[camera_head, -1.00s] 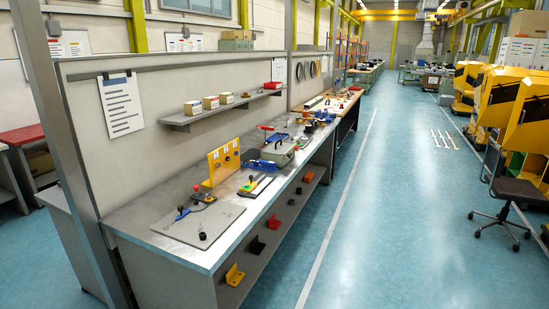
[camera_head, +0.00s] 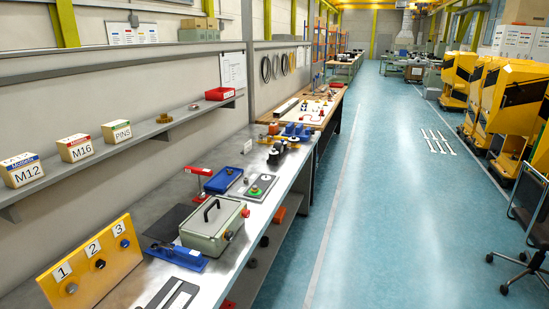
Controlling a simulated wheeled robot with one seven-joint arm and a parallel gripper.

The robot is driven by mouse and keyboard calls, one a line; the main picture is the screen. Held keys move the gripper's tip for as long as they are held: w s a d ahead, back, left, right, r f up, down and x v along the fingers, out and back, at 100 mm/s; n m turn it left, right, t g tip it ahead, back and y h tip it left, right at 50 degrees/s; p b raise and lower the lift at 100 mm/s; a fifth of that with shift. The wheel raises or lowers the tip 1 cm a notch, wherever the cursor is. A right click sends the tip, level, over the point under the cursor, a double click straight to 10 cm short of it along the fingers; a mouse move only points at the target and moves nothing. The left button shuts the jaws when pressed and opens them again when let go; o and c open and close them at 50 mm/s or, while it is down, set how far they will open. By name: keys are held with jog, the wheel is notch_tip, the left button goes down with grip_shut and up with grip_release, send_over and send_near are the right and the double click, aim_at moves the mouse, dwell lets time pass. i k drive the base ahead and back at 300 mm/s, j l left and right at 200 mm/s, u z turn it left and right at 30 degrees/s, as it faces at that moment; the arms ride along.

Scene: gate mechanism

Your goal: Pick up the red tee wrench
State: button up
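A red T-shaped piece (camera_head: 199,171) stands upright on the metal workbench, behind the grey-green box, with a crossbar on top of a thin stem. It may be the red tee wrench, but it is too small to be sure. Other small red items (camera_head: 312,117) lie on the farther wooden bench, and their shapes are unclear. My gripper is not in view.
On the metal bench (camera_head: 262,208) stand a yellow panel numbered 1 to 3 (camera_head: 85,262), a grey-green handled box (camera_head: 213,226) and a blue tray (camera_head: 222,180). A shelf (camera_head: 140,137) holds labelled boxes. The blue floor aisle (camera_head: 385,200) is clear; a chair (camera_head: 530,235) stands right.

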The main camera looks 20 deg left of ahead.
aim_at(208, 173)
jog(key=i+u, duration=0.1)
jog(key=i, duration=0.6)
jog(key=i+l, duration=0.15)
jog(key=i, duration=0.6)
jog(key=i+u, duration=0.25)
jog(key=u, duration=0.15)
jog(key=i+u, duration=0.25)
jog(key=u, duration=0.2)
jog(key=i+l+u, duration=0.1)
jog(key=i+u, duration=0.15)
jog(key=u, duration=0.15)
jog(key=i+u, duration=0.2)
jog(key=u, duration=0.3)
jog(key=i+u, duration=0.25)
jog(key=u, duration=0.25)
jog(key=i+l+u, duration=0.15)
jog(key=u, duration=0.35)
jog(key=i+l+u, duration=0.2)
jog(key=u, duration=0.25)
